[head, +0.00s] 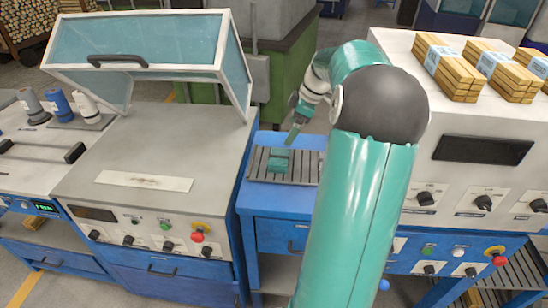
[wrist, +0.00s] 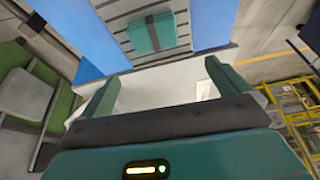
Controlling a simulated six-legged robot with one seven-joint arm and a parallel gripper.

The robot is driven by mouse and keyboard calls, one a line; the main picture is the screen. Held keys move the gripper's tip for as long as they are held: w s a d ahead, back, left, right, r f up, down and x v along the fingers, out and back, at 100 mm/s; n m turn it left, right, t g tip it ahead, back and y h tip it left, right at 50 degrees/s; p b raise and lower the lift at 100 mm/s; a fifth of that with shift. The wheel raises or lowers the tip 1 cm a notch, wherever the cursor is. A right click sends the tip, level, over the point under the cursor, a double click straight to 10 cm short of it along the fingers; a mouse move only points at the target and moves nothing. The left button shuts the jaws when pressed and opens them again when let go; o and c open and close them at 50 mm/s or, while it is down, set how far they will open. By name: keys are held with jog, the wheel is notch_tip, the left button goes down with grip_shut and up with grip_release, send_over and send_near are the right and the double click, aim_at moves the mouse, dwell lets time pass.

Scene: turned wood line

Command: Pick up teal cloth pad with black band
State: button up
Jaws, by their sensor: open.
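The teal cloth pad (head: 279,163) lies on a dark slatted rack (head: 258,165) on the blue bench in the middle of the head view. In the wrist view the pad (wrist: 151,33) shows near the top, left of centre, with a darker band across it. My gripper (head: 292,138) hangs just above and close to the pad in the head view. In the wrist view its two teal fingers (wrist: 165,85) are wide apart with nothing between them. The pad lies beyond the fingertips, and I see no contact.
A grey machine with a raised teal-windowed lid (head: 140,50) stands left of the rack. A taller white cabinet (head: 485,150) with tied wood bundles (head: 447,67) stands right. Spools (head: 58,103) stand far left. My arm hides the rack's right part.

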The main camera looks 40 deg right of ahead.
jog(key=d+f, duration=0.2)
send_over(281, 157)
jog(key=s, duration=0.1)
jog(key=f, duration=0.4)
jog(key=d+f, duration=0.1)
jog(key=f, duration=0.1)
jog(key=shift+s+f, duration=0.2)
jog(key=shift+f, duration=0.1)
jog(key=x, duration=0.5)
jog(key=shift+f, duration=0.1)
jog(key=c, duration=0.8)
